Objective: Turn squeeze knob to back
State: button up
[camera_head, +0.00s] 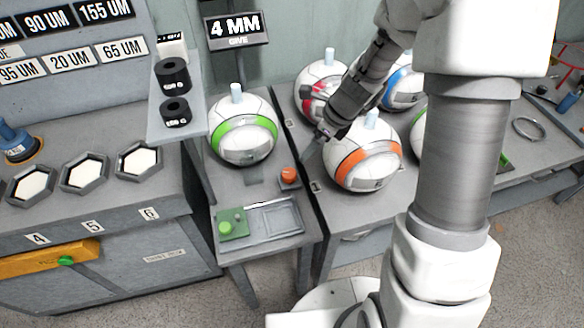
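A small orange knob (288,174) sits on a grey base at the right edge of the small grey table, in front of the ball with the green band. I take it for the squeeze knob, but no label on it can be read. My gripper (311,152) points down and left, a little above and to the right of the knob, apart from it in the picture. It is dark and small in view, so I cannot tell whether its fingers are open or shut. Nothing is visible in it.
A white ball with a green band (243,130) stands behind the knob, under the "4 MM" sign (237,30). An orange-banded ball (364,157) is close to my gripper's right. A green button box (231,226) and a grey tray (275,220) lie in front. Black weights (174,76) stand left.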

aim_at(290, 173)
jog(key=b+x, duration=0.3)
jog(key=x, duration=1.3)
jog(key=shift+a+r, duration=0.1)
grip_shut()
